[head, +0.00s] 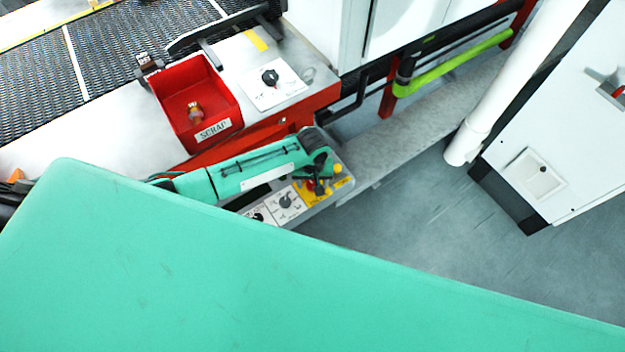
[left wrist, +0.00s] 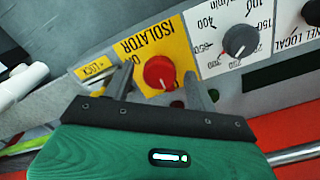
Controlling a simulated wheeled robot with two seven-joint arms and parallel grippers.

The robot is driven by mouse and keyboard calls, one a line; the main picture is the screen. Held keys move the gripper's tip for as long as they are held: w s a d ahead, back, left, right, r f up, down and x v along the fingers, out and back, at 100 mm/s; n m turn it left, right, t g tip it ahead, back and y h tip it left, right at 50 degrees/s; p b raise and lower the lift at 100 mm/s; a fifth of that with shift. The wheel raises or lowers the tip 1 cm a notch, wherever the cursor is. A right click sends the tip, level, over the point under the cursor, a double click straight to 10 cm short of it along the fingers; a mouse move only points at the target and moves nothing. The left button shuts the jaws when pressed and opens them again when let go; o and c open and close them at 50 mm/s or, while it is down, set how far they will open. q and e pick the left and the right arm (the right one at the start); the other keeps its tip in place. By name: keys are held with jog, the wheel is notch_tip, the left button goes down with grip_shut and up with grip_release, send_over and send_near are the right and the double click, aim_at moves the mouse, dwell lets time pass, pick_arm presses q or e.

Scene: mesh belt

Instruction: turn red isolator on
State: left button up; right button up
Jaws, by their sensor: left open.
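The red isolator knob (left wrist: 159,72) sits on a yellow plate (left wrist: 178,48) marked ISOLATOR, which shows upside down in the left wrist view. A white pointer mark shows on the knob's face, and ON is printed beside one finger. My left gripper (left wrist: 159,78) is open, with one finger on each side of the knob and a gap to it. In the head view, the left gripper (head: 320,181) is over the panel's end and partly hides the red knob (head: 310,185). My right gripper is not in view.
A grey speed dial (left wrist: 240,40) is beside the isolator, with a black knob (left wrist: 312,12) further along. A red SCRAP bin (head: 198,104) and another knob panel (head: 272,84) stand behind. A yellow LOCK label (left wrist: 96,69) is beside the plate.

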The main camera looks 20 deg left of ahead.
pick_arm(q)
jog(key=c, duration=1)
